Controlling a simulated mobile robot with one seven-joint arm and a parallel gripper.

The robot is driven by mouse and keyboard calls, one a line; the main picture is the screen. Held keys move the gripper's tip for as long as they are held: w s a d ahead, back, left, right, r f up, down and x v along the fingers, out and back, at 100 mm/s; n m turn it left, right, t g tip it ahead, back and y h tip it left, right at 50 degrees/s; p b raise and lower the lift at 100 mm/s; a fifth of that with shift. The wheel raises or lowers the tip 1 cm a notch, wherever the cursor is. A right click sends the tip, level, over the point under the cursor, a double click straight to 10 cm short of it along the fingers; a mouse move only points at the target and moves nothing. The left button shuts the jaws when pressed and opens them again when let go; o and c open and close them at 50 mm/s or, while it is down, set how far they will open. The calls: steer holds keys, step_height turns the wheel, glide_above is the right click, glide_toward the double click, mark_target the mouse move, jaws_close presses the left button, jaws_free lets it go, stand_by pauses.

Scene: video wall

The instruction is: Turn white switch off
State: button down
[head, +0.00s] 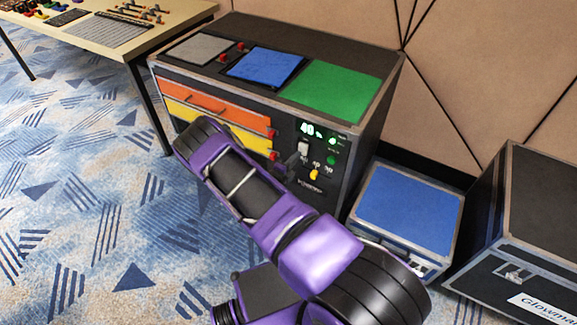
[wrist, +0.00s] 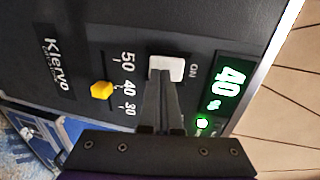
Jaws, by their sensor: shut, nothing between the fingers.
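The white switch (wrist: 178,68) is on the dark front panel of the cabinet, beside an "ON" label. It also shows small in the head view (head: 303,147). My gripper (wrist: 163,82) is shut and empty, with its fingertips over the switch's near edge in the wrist view. I cannot tell whether they touch it. In the head view my gripper (head: 294,163) is in front of the panel, just below the switch. A green light (wrist: 202,123) glows beside the green "40 %" display (wrist: 231,88).
A yellow knob (wrist: 102,90) with a 30–50 scale sits close to the switch. Orange (head: 215,104) and yellow (head: 190,116) drawers are left of the panel. A blue-topped case (head: 410,205) and a dark case (head: 545,220) stand at right. A table (head: 150,35) stands at upper left.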

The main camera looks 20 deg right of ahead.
steer(key=shift+w+d+f, duration=0.1)
steer(key=shift+w+d, duration=0.25)
steer(key=shift+d, duration=0.15)
steer(key=s+a+f+b, duration=0.1)
steer(key=s+a+f, duration=0.2)
steer(key=s+a, duration=0.5)
steer(key=a, duration=0.3)
steer(key=shift+s+f+b, duration=0.2)
steer(key=shift+f+b, duration=0.1)
steer(key=shift+f, duration=0.05)
stand_by(0.5)
